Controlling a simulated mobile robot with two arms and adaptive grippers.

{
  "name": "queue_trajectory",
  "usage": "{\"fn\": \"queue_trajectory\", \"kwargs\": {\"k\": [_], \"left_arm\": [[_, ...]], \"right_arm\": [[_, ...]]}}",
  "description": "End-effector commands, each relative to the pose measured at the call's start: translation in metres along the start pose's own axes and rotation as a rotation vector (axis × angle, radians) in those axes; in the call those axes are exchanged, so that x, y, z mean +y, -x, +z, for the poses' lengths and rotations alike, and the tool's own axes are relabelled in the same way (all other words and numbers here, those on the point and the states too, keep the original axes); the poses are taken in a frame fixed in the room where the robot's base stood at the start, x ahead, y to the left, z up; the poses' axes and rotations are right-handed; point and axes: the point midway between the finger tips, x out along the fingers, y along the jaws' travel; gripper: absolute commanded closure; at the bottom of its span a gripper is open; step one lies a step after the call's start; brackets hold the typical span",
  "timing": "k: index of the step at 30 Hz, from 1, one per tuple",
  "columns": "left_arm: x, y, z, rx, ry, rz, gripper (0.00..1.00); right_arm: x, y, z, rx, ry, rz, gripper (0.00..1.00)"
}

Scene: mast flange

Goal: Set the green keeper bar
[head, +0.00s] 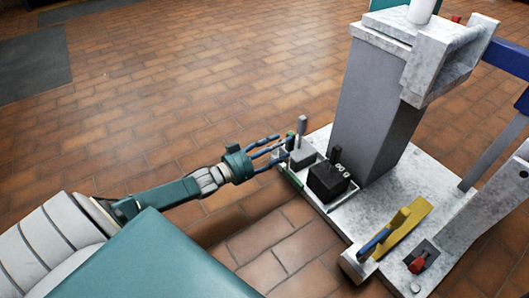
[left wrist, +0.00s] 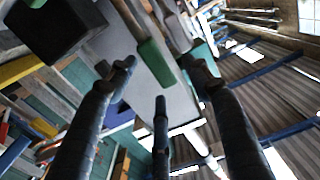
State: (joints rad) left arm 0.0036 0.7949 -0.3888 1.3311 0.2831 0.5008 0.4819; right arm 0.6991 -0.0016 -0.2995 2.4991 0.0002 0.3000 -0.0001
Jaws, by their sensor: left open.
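A small green piece (head: 290,141), which looks like the green keeper bar, stands at the left edge of the base plate beside a small tray (head: 293,181). My left gripper (head: 277,148) is open, its blue-grey fingers pointing at this piece from the left. In the left wrist view, a green block (left wrist: 155,63) shows between and beyond the spread fingers of my left gripper (left wrist: 162,84), with nothing visibly held. Whether a finger touches it cannot be told. My right gripper is not in view.
The tray holds a grey block (head: 302,155) with an upright post and a black block (head: 327,181). A tall grey mast (head: 372,105) rises behind. A yellow plate (head: 402,229) and a red knob (head: 417,264) are at the front right. Brick floor (head: 190,90) lies open at left.

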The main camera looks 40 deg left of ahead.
Motion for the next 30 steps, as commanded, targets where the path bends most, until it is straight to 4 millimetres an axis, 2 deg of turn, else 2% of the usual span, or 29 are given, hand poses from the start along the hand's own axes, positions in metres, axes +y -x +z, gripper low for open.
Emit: {"fn": "queue_trajectory", "kwargs": {"k": [1, 6, 12, 17, 30], "left_arm": [[0.0, 0.013, 0.002, -0.006, 0.0, 0.0, 0.5], [0.0, 0.045, 0.001, -0.005, 0.0, 0.0, 0.5], [-0.001, 0.068, 0.0, -0.002, 0.0, -0.002, 0.5], [-0.001, 0.073, 0.0, 0.0, 0.0, -0.001, 0.5], [-0.001, 0.073, 0.0, 0.0, 0.0, -0.001, 0.5]], "right_arm": [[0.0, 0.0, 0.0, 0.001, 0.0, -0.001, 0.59], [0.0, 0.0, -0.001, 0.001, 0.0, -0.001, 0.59], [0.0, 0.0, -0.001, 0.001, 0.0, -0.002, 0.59], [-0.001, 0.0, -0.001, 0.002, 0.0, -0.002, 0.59], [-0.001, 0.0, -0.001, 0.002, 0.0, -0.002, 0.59]]}}
